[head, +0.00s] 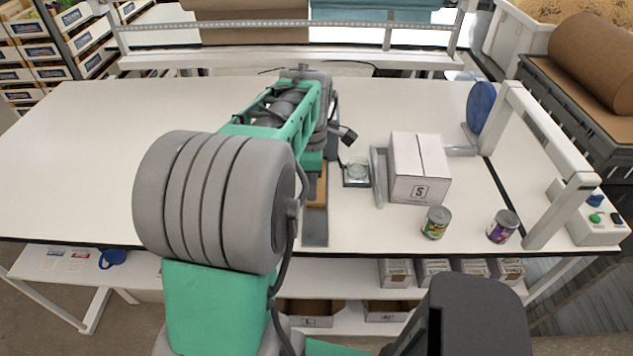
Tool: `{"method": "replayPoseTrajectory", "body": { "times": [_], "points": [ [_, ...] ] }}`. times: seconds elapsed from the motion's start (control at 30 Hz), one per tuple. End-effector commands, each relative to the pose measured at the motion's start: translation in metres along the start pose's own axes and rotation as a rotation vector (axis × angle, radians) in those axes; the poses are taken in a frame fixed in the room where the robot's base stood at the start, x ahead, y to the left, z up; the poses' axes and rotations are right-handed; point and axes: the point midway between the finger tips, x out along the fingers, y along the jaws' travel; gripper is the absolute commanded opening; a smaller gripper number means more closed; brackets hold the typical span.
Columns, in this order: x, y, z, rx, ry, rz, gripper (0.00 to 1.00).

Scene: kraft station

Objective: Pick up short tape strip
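I cannot make out a short tape strip anywhere in the head view. My arm reaches forward over the white table (90,150) and covers part of its middle. Dark parts at the arm's far end (348,136) show just left of the white box. My gripper's fingertips cannot be made out there, so neither their opening nor anything between them can be told. A small clear item (357,168) sits on a dark square base right beside the arm's end. A brown block on a grey metal plate (315,228) is partly hidden below the arm.
A white box marked 5 (405,180) stands right of the arm against a grey bracket. Two cans, one green-labelled (436,223) and one purple-labelled (502,227), stand near the front edge. A white frame (545,130) and button box (590,218) are at right. The table's left is clear.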

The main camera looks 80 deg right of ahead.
Motion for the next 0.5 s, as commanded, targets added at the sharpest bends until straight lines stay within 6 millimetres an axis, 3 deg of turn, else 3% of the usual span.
{"method": "replayPoseTrajectory", "body": {
  "times": [0.23,0.5],
  "points": [
    [0.040,0.002,0.001,0.001,0.000,-0.003,0.28],
    [0.049,0.003,0.001,0.001,0.000,0.002,0.28]
  ]
}}
